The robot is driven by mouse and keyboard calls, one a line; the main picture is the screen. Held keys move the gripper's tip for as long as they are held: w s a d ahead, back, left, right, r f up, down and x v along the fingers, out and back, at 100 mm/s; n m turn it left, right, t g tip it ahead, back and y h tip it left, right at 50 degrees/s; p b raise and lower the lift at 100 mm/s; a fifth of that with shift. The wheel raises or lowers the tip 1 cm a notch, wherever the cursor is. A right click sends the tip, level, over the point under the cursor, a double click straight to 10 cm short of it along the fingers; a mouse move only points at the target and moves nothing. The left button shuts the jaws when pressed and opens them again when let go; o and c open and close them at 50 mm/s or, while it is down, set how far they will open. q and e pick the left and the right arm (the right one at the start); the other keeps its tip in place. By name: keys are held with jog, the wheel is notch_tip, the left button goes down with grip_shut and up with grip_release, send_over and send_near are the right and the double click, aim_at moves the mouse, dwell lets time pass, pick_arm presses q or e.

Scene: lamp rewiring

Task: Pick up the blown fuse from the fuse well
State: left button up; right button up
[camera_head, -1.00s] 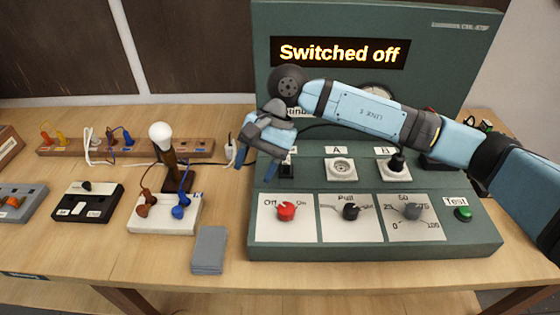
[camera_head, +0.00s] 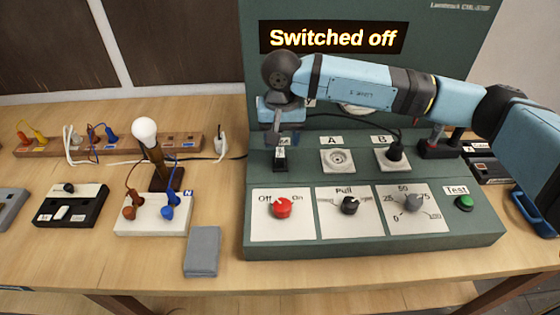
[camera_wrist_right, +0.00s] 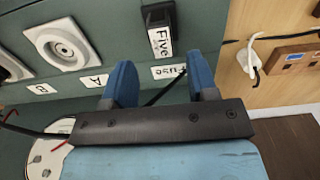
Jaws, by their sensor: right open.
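The fuse well (camera_head: 281,165) is a small black block with a white label on the left of the green panel. The right wrist view shows it too, as a black block (camera_wrist_right: 153,13) with a label reading "Five". I cannot make out the blown fuse as a separate piece. My right gripper (camera_head: 279,142) points down just above or behind the well and partly covers it. In the right wrist view its two blue fingers (camera_wrist_right: 160,68) are apart with nothing between them, and the well lies beyond their tips. My left gripper is not in view.
Sockets A (camera_head: 338,160) and B (camera_head: 393,160) sit right of the well; B holds a black plug. A red knob (camera_head: 282,207) is in front. The sign (camera_head: 333,38) reads "Switched off". A lamp (camera_head: 145,132) and a grey block (camera_head: 202,250) stand left of the panel.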

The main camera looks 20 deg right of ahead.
aim_at(280, 151)
jog(key=f, duration=0.4)
jog(key=shift+s+a+p, duration=0.3)
jog(key=shift+p, duration=0.1)
jog(key=shift+f, duration=0.55)
grip_shut()
